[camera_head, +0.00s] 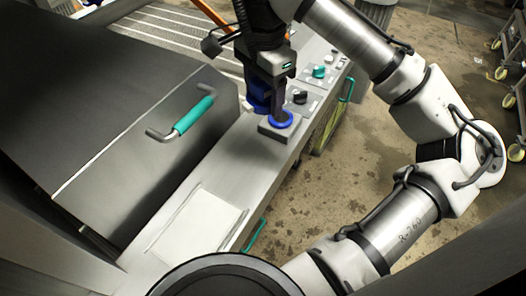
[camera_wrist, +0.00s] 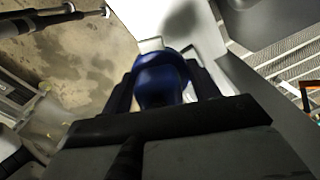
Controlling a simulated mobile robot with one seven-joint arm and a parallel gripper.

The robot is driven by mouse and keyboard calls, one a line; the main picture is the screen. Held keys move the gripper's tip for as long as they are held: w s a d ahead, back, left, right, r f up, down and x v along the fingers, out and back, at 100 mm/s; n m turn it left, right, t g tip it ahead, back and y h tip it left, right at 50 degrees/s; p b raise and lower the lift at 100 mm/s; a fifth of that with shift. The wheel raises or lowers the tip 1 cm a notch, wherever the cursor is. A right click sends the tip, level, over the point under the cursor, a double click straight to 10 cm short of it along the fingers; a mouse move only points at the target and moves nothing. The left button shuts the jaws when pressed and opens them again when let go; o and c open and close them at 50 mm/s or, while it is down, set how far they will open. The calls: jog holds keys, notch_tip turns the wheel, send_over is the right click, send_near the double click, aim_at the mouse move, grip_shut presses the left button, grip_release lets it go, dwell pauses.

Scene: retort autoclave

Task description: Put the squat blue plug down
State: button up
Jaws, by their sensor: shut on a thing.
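A blue plug (camera_wrist: 163,82) sits between the two dark fingers of my gripper (camera_wrist: 165,75) in the wrist view, and the gripper is shut on it. In the head view my gripper (camera_head: 268,100) points down over the long metal ledge, and blue of the plug (camera_head: 257,92) shows beside its fingers. The fingers hide part of the plug. I cannot tell whether its underside touches the ledge.
A blue ring (camera_head: 288,121) lies on a grey block (camera_head: 272,132) close to my fingers. A panel with a green knob (camera_head: 319,71) is beyond it. A large metal box with a green handle (camera_head: 194,114) stands left. A pale plate (camera_head: 200,225) lies on the nearer ledge.

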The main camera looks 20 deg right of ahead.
aim_at(264, 157)
notch_tip(264, 157, down, 17)
jog(key=shift+r, duration=0.1)
dwell(0.4)
jog(key=o, duration=1.3)
jog(key=shift+f, duration=0.2)
notch_tip(264, 157, up, 12)
jog(key=shift+r, duration=0.15)
